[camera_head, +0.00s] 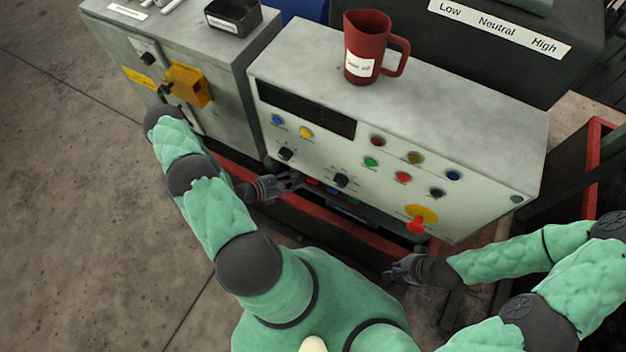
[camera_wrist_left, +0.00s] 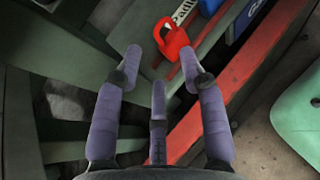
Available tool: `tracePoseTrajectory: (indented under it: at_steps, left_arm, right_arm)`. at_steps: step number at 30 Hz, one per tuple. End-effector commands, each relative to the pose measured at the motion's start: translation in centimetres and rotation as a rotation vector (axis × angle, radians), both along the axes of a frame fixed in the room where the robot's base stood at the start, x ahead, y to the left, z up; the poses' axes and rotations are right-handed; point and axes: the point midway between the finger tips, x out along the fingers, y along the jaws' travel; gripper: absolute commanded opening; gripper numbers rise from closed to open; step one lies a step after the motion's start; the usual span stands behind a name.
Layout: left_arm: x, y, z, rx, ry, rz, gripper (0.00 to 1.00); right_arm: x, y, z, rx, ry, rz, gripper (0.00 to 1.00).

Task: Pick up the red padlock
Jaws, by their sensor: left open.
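The red padlock (camera_wrist_left: 172,39) shows in the left wrist view, at the top middle, just beyond the fingertips of my left gripper. My left gripper (camera_wrist_left: 161,66) is open, its fingers spread with nothing between them. In the head view my left gripper (camera_head: 291,182) is at the lower left edge of the white control panel. A small red shape right beside it there may be the padlock, but it is too small to be sure. My right gripper (camera_head: 392,271) is below the panel, away from the padlock; its finger opening is unclear.
The control panel (camera_head: 300,142) carries several coloured buttons and a red-and-yellow switch (camera_head: 417,222). A red mug (camera_head: 367,52) stands on its top. A grey cabinet (camera_head: 190,50) stands at the left. A red rail (camera_wrist_left: 245,75) runs close beside my left gripper. A blue object (camera_wrist_left: 248,18) lies right of the padlock.

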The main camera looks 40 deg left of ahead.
Motion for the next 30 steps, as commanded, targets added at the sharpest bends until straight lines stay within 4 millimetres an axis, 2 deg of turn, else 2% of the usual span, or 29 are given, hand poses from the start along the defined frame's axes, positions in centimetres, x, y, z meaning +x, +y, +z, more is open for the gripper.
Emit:
tracePoseTrajectory:
  at_steps: [12, 21, 25, 26, 30]
  left_arm:
    - [4.1, -1.8, -1.9, 0.000, 0.000, -0.003, 0.41]
    - [4.4, -1.9, -1.9, 0.001, 0.000, -0.001, 0.41]
    - [4.4, -1.9, -1.9, 0.001, 0.000, -0.001, 0.04]
    - [4.4, -1.9, -1.9, 0.001, 0.000, -0.001, 0.00]
    - [4.4, -1.9, -1.9, 0.000, 0.000, -0.001, 0.00]
  right_arm:
    - [0.0, 0.0, -2.1, 0.000, -0.001, 0.000, 0.00]
    - [0.0, 0.0, -2.0, 0.000, -0.001, 0.000, 0.00]
    - [0.0, 0.0, -2.0, 0.000, -0.001, 0.000, 0.00]
    - [0.0, 0.0, -2.1, 0.000, -0.001, 0.000, 0.00]
    - [0.0, 0.0, -2.1, 0.000, -0.001, 0.000, 0.00]
